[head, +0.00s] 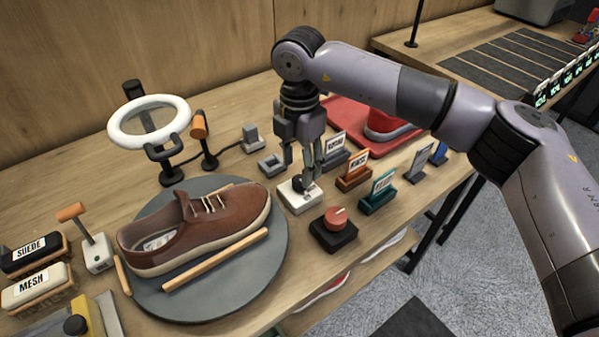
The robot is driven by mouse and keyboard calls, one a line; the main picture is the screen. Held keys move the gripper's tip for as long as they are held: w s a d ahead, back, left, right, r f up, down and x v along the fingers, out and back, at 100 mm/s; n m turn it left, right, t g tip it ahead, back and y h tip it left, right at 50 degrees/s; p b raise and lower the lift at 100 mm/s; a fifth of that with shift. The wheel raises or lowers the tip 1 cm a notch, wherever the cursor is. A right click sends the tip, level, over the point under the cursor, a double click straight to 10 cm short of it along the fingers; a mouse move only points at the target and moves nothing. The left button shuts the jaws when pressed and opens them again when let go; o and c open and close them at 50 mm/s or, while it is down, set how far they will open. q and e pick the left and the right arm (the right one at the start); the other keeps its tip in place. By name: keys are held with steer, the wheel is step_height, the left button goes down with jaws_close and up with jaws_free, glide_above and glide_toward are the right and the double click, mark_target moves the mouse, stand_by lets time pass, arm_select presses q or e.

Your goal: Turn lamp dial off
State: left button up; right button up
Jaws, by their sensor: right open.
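A white box with a dark dial (299,184) stands on the bench right of the shoe turntable; it looks like the lamp dial, though no label on it is readable. My right gripper (304,172) points down over this box with its fingers apart. The fingers partly hide the dial, and I cannot tell whether they touch it. The ring lamp (118,130) stands at the back left, its white ring bright. My left gripper is not in view.
A red knob on a black base (334,233) sits close in front of the white box. Several labelled holders, including an orange one (353,179) and a teal one (376,201), stand to the right. A brown sneaker (205,228) rests on the grey turntable (235,290).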

mark_target(299, 179)
step_height(299, 179, up, 8)
steer(key=shift+r, duration=0.15)
steer(key=shift+s, duration=0.1)
stand_by(0.5)
